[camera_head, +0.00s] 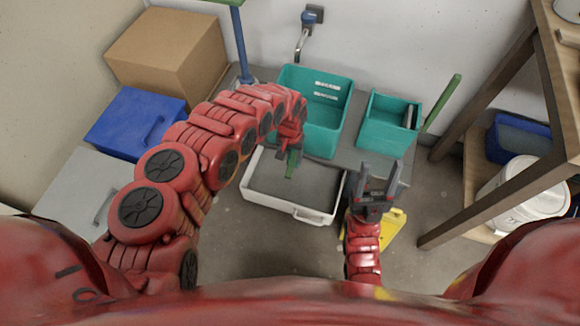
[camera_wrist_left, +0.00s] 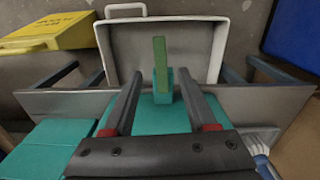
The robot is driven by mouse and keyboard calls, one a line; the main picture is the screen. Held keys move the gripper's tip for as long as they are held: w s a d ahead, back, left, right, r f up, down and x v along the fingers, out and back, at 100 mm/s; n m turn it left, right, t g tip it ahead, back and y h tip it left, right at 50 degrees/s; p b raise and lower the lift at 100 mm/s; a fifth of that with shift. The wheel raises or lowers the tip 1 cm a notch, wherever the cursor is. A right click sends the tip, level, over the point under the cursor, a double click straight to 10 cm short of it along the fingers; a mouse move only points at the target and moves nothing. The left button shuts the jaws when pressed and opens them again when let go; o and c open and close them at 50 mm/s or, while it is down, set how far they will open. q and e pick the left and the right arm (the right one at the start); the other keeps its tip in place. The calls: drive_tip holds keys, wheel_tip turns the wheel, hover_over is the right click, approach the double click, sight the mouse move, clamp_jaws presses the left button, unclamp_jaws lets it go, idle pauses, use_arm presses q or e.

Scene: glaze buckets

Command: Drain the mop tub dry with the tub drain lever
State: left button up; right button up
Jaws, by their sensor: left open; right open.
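The teal mop tub (camera_head: 338,90) stands on a grey bench against the wall; my left arm hides part of it, and I cannot tell its water level. A green drain lever (camera_wrist_left: 161,62) rises from a teal mount on the tub's front; it shows small in the head view (camera_head: 291,168). My left gripper (camera_wrist_left: 158,74) is open at the lever, its fingers on either side with gaps; I cannot tell how close they are in depth. A white tray (camera_head: 257,195) with a grey inside sits below the front. My right gripper (camera_head: 377,168) is open and empty, right of the tray.
A tap (camera_head: 301,42) hangs above the tub. A smaller teal bin (camera_head: 384,129) with a green stick (camera_head: 443,102) beside it stands right. Blue (camera_head: 118,118) and cardboard (camera_head: 165,45) boxes are left. A wooden shelf (camera_head: 493,198) and yellow object (camera_head: 393,228) are right.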

sight(290, 169)
use_arm(q)
wheel_tip(290, 169, down, 7)
drive_tip(key=b, duration=0.2)
drive_tip(key=shift+b, duration=0.35)
clamp_jaws()
idle(1.3)
